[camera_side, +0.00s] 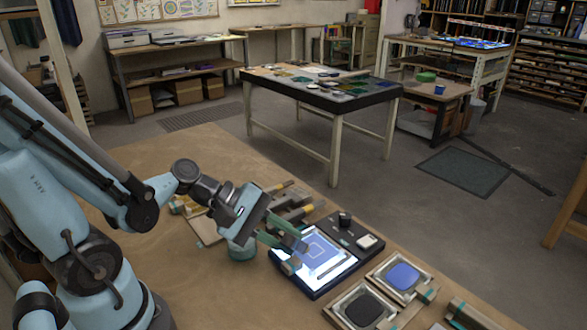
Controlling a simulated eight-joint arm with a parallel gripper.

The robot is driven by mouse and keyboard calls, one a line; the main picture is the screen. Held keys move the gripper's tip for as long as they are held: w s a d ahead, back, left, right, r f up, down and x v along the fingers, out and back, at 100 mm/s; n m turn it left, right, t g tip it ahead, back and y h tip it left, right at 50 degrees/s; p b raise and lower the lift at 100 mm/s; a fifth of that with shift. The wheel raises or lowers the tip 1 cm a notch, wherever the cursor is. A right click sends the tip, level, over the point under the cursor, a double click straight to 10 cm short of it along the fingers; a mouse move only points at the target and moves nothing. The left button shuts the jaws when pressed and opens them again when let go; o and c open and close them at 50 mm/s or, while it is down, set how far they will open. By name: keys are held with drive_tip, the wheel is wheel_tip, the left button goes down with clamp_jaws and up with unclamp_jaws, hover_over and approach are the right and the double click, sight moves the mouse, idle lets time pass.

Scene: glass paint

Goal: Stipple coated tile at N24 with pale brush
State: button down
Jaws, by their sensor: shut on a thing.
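My gripper (293,254) points down and right at the left edge of a lit panel (348,262). A blue tile (320,250) with a pale square outline lies on the panel. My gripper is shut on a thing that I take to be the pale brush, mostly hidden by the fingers. I cannot tell whether its tip touches the tile. The N24 label cannot be read at this size.
A black pot (345,219) and a white pad (367,241) sit behind the panel. Trays with a blue pad (403,276) and a black pad (365,309) stand at right. A green jar (242,250) and wooden-handled tools (300,209) are close to my gripper.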

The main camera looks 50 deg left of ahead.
idle(0.5)
wheel_tip(320, 180, up, 2)
drive_tip(key=shift+r, duration=0.1)
idle(0.4)
drive_tip(key=shift+w+a, duration=0.1)
drive_tip(key=shift+w, duration=1.75)
drive_tip(key=shift+f, duration=0.85)
drive_tip(key=shift+f, duration=0.35)
